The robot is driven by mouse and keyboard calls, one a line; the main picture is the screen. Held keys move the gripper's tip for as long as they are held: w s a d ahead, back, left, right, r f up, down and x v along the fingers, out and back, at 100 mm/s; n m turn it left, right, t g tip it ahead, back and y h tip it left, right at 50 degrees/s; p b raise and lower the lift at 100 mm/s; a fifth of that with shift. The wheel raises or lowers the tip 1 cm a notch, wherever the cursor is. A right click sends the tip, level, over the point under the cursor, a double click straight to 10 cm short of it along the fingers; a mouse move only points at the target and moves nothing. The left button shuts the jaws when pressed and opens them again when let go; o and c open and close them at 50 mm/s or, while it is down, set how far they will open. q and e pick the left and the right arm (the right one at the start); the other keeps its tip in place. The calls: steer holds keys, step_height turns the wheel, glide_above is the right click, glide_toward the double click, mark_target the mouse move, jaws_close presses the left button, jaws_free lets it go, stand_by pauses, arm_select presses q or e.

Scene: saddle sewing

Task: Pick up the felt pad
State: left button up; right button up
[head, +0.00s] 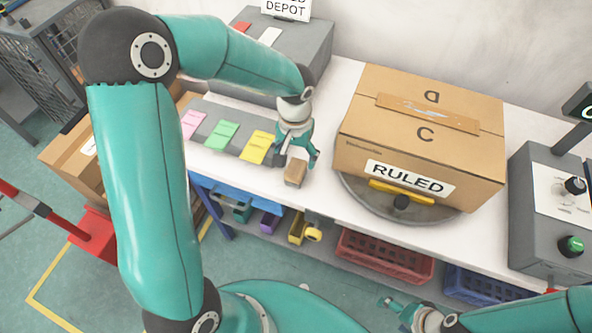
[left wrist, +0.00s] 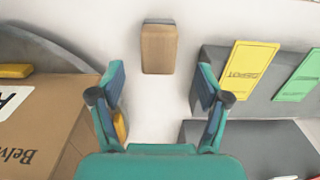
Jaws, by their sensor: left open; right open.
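A small tan block with a grey edge, which looks like the felt pad (head: 295,172), lies on the white bench near its front edge, left of the large carton. In the left wrist view the pad (left wrist: 158,48) is ahead of the fingers, in line with the gap between them and apart from both. My left gripper (head: 298,156) is open and empty, pointing down just above and behind the pad. Its open fingers also show in the left wrist view (left wrist: 160,88). My right gripper (head: 390,302) is open, low at the bottom right, away from the pad and in front of the bench.
A carton marked RULED (head: 350,150) sits on a round grey turntable (head: 352,196) to the right. Yellow (head: 258,147), green (head: 221,134) and pink (head: 192,124) cards lie on a grey strip to the left. A control box (head: 545,215) stands far right. Bins hang below the bench.

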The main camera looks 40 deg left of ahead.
mark_target(296, 167)
arm_select(q)
steer(key=shift+w+f+p, duration=0.1)
steer(key=shift+f+p, duration=0.5)
steer(key=shift+f, duration=2.7)
steer(key=c, duration=1.3)
steer(key=shift+r, duration=0.1)
step_height(296, 167, up, 20)
steer(key=shift+f+b, duration=0.1)
steer(key=shift+b, duration=0.4)
